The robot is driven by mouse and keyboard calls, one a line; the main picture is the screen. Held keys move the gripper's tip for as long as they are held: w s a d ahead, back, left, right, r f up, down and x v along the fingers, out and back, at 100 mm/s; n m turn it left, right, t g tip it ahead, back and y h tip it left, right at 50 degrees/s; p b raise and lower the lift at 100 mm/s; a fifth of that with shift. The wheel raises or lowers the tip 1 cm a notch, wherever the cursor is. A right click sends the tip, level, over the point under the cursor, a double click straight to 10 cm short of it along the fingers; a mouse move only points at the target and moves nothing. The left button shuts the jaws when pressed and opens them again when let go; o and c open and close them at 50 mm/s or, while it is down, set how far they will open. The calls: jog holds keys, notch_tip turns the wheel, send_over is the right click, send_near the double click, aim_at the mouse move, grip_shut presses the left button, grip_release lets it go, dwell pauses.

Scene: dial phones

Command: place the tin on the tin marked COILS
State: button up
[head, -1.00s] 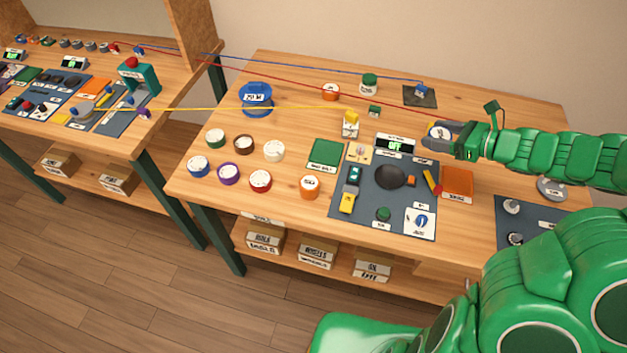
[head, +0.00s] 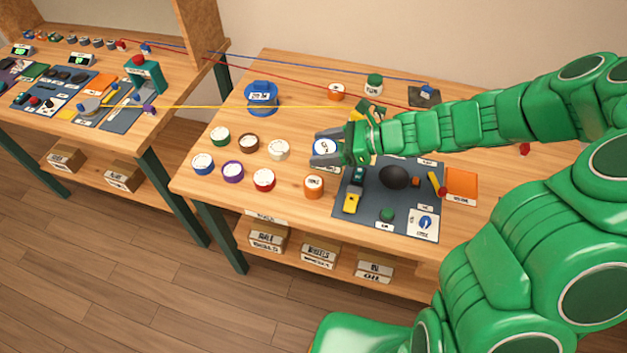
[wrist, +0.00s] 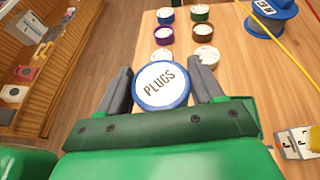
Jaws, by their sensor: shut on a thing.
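My gripper (head: 322,149) is shut on a blue-rimmed tin (wrist: 161,86) whose white lid reads PLUGS. It holds the tin, lid up, above the table, right of the white tin (head: 278,150). Other tins stand in two rows on the left of the table: green (head: 219,136), brown (head: 248,143), blue (head: 203,163), purple (head: 232,172) and red (head: 263,180). An orange tin (head: 313,187) stands to the right of the red one. Their lid markings are too small to read, so I cannot tell which is marked COILS.
A blue spool (head: 261,97) stands behind the rows. Red, blue and yellow cords cross the back. Another orange tin (head: 336,92) and a green-lidded jar (head: 374,84) stand at the back. A dark mat (head: 365,205) with several parts lies below my arm.

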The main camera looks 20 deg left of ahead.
aim_at(320, 152)
jog(key=shift+s+a+n+g, duration=0.3)
jog(key=shift+s+a+g, duration=0.1)
jog(key=shift+s+a, duration=0.5)
jog(key=shift+s+a+f, duration=0.15)
jog(key=shift+a+f, duration=0.05)
jog(key=shift+f, duration=3.8)
jog(key=shift+f, duration=0.1)
jog(key=o, duration=1.1)
jog(key=shift+v, duration=6.1)
